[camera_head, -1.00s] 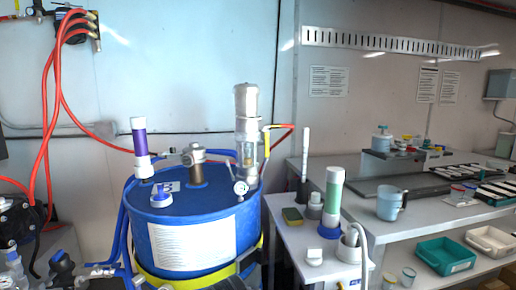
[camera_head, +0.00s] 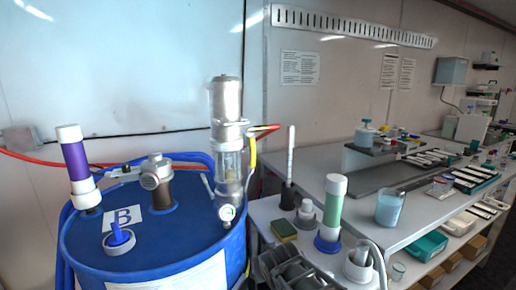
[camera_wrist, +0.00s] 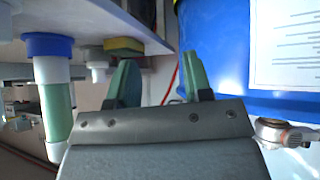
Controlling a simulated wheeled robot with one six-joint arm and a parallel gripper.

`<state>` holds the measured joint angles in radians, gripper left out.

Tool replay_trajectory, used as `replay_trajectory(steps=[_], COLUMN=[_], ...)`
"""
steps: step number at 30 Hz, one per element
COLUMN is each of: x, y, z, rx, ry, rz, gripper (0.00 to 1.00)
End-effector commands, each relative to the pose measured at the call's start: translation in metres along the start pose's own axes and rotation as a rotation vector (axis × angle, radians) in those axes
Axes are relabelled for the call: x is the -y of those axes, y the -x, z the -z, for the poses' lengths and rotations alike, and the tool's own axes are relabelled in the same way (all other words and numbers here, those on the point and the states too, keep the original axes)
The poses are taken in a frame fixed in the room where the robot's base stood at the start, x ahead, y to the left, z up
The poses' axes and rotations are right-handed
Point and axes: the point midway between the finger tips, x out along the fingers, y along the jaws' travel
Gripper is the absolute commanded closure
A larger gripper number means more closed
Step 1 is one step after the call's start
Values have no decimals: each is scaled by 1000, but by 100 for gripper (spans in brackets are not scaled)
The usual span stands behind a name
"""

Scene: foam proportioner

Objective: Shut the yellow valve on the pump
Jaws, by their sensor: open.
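The pump (camera_head: 228,140) is a grey metal cylinder with a clear section, standing upright on the blue drum (camera_head: 175,235) in the head view. A thin yellow part (camera_head: 252,150) runs down its right side, below a red and yellow piece pointing right. It looks like the yellow valve, but its exact position is too small to tell. In the wrist view my gripper (camera_wrist: 158,82) is open and empty, its two green fingers apart. The drum's blue wall (camera_wrist: 222,60) is just beyond the right finger. The yellow part does not show clearly there.
The bench (camera_head: 270,212) right of the drum holds a green-and-white bottle (camera_head: 333,203), a sponge (camera_head: 283,229) and white fittings. A purple-and-white tube (camera_head: 78,168) and a metal cap (camera_head: 158,172) stand on the drum. A metal fitting (camera_wrist: 275,132) is at the wrist view's right.

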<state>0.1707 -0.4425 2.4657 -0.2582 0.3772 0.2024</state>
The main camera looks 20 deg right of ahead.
Motion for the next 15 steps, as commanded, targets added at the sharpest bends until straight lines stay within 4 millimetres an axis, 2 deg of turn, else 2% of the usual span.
replay_trajectory(steps=[1, 6, 9, 12, 15], x=[-16, -46, -54, -58, -58], y=[13, 38, 56, 72, 85], z=[34, 111, 144, 168, 183], rx=[-95, -405, -549, -659, -735], ry=[-22, -50, -46, -37, -26], rz=[-22, -14, 30, 85, 140], gripper=[54, 54, 54, 54, 54])
